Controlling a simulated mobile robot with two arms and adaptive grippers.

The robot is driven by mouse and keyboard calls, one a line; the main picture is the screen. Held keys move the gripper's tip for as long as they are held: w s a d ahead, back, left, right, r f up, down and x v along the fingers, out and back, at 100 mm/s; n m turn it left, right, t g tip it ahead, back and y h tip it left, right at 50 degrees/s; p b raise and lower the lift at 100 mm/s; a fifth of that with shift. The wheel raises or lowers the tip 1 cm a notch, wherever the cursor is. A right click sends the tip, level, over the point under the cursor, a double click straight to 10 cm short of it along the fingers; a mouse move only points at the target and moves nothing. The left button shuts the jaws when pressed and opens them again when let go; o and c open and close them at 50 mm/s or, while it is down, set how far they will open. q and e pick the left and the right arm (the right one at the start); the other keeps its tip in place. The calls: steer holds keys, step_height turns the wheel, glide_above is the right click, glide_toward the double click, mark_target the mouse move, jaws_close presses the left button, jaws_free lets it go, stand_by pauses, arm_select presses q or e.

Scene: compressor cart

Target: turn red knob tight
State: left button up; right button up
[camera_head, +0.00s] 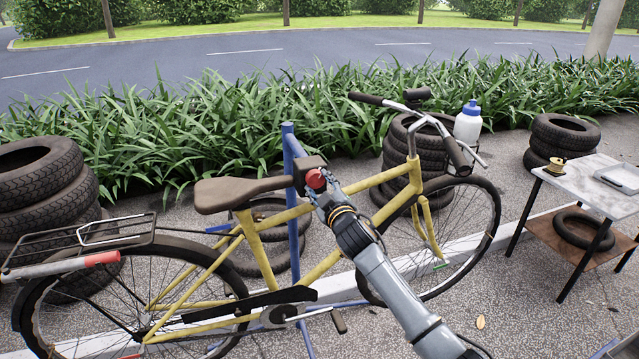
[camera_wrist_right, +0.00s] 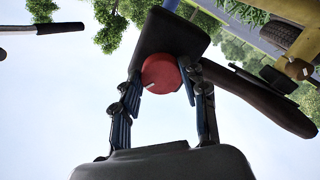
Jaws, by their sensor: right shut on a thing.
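The red knob (camera_head: 316,179) sits on the dark clamp block (camera_head: 306,166) at the top of a blue stand (camera_head: 291,150), just right of the bicycle saddle. My right gripper (camera_head: 320,186) reaches up to it from the lower right. In the right wrist view the red knob (camera_wrist_right: 161,74) lies between the two blue fingers of my right gripper (camera_wrist_right: 162,84), which is shut on it. The dark clamp block (camera_wrist_right: 172,38) is right behind the knob there. My left gripper is not in view.
A yellow bicycle (camera_head: 258,245) stands by the blue stand, its saddle (camera_head: 240,193) close to my right gripper. Stacked tyres (camera_head: 45,190) stand at the left, with more behind. A white bottle (camera_head: 468,124) is near the handlebar. A small table (camera_head: 590,185) stands at the right.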

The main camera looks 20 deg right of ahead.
steer(key=n+p, duration=0.1)
steer(key=n, duration=0.5)
steer(key=shift+n, duration=0.4)
stand_by(0.3)
steer(key=o, duration=1.1)
steer(key=shift+o, duration=0.2)
steer(key=s, duration=1.2)
steer(key=shift+d, duration=0.25)
